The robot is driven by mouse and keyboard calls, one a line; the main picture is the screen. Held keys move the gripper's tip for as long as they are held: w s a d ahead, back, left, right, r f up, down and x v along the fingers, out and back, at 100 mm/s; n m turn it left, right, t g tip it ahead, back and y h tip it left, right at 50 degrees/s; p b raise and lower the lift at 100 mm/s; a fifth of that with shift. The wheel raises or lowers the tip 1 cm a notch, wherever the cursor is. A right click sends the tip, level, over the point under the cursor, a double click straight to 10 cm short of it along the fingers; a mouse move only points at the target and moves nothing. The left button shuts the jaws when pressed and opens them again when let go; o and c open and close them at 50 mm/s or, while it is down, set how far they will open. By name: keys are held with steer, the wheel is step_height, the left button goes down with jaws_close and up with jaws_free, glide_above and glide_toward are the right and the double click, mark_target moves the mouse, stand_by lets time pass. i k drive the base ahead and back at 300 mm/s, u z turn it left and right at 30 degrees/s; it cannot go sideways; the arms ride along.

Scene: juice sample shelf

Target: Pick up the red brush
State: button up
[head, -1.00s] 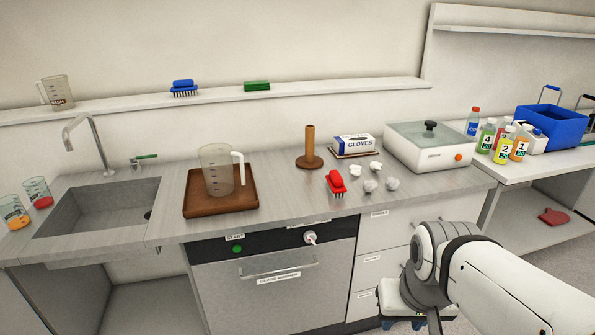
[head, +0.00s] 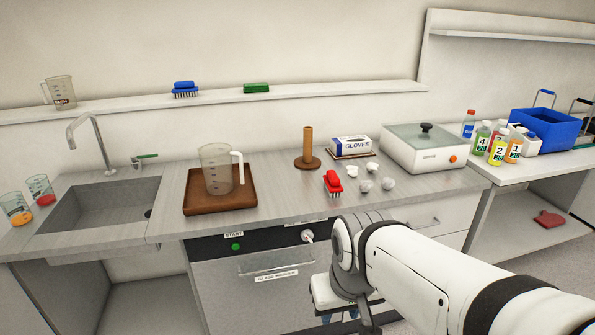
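The red brush (head: 333,183) lies on the grey worktop near its front edge, bristles toward the edge. It is free of any grip.
Several crumpled white balls (head: 365,186) lie just right of the brush. A wooden post (head: 308,145) stands behind it. A brown tray (head: 194,198) with a measuring jug (head: 216,168) is to the left, a white appliance (head: 425,155) to the right. Blue (head: 185,87) and green (head: 256,88) brushes lie on the shelf.

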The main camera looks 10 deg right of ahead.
mark_target(332, 183)
steer(key=z, duration=0.05)
steer(key=i, duration=1)
steer(key=u, duration=0.1)
